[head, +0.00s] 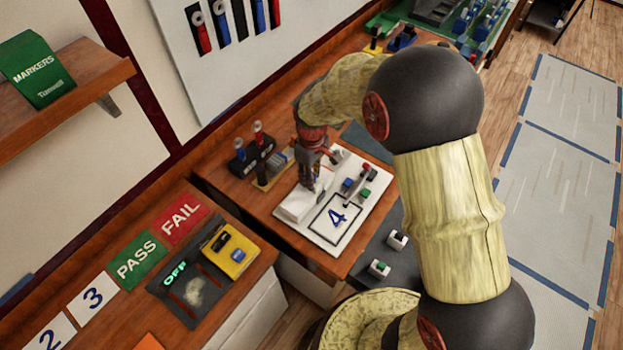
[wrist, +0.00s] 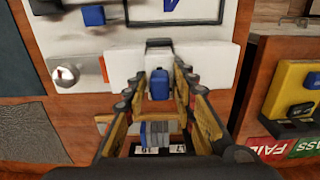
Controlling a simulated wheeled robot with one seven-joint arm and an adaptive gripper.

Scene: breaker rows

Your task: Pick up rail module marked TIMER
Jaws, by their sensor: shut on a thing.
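My gripper (head: 311,184) points down over the near-left part of a white board (head: 314,233) marked 4. In the wrist view, its two yellow-and-black fingers (wrist: 160,88) close around a white rail module (wrist: 172,62) with a blue lever (wrist: 159,84). The module also shows in the head view as a white block (head: 297,205) below the fingers, at the board's left edge. I cannot read any TIMER mark on it. The fingers hide part of its body, and I cannot tell whether it touches the board.
A yellow switch box (head: 231,252) sits on the bench beside FAIL and PASS cards.

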